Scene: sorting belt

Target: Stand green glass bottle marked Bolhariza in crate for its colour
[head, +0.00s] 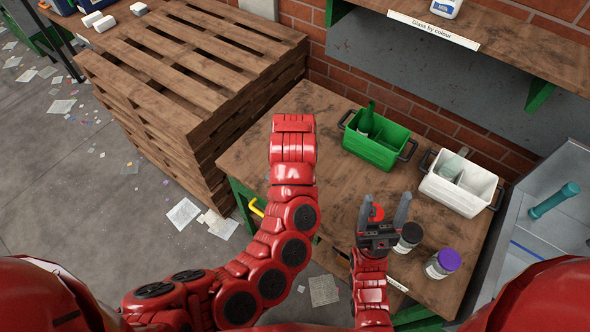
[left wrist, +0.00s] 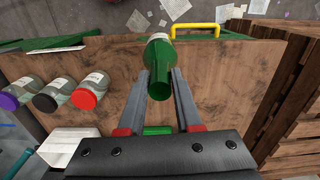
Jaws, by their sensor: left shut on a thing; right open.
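My left gripper (left wrist: 160,76) is shut on a green glass bottle (left wrist: 158,72) in the left wrist view. The bottle has a pale label, too small to read. In the head view my left arm hides this bottle and the gripper's fingers. A green crate (head: 371,153) stands on the wooden table with another green bottle (head: 366,120) upright in it. Part of the green crate shows between the fingers in the left wrist view (left wrist: 157,130). My right gripper (head: 383,208) is open and empty, over the table's front part near the jars.
A white crate (head: 452,194) holding clear glass stands right of the green crate. Jars with red (head: 376,212), black (head: 412,232) and purple (head: 449,259) lids stand near the front. Stacked pallets (head: 190,60) flank the table's left side.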

